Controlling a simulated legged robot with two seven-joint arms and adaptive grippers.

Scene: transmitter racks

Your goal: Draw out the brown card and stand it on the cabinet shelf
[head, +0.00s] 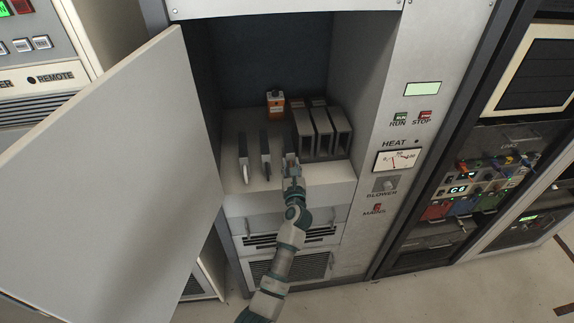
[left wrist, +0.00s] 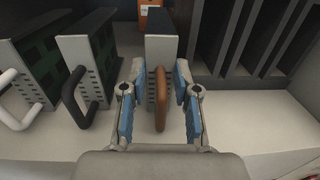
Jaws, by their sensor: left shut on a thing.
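The brown card is a narrow grey module with a brown loop handle (left wrist: 161,98) on its front, upright in the middle of the left wrist view. My left gripper (left wrist: 160,72) is shut on it, with blue-padded fingers on both sides of its front. In the head view my left gripper (head: 291,164) is inside the open cabinet at the shelf (head: 316,172) and hides most of the card. I cannot tell whether the card's base touches the shelf. My right gripper is not in view.
Left of it stand a black-handled card (head: 265,152) and a white-handled card (head: 243,158). Close on the right is a row of dark open slots (head: 322,132). An orange box (head: 275,104) stands behind. The open cabinet door (head: 120,170) fills the left side.

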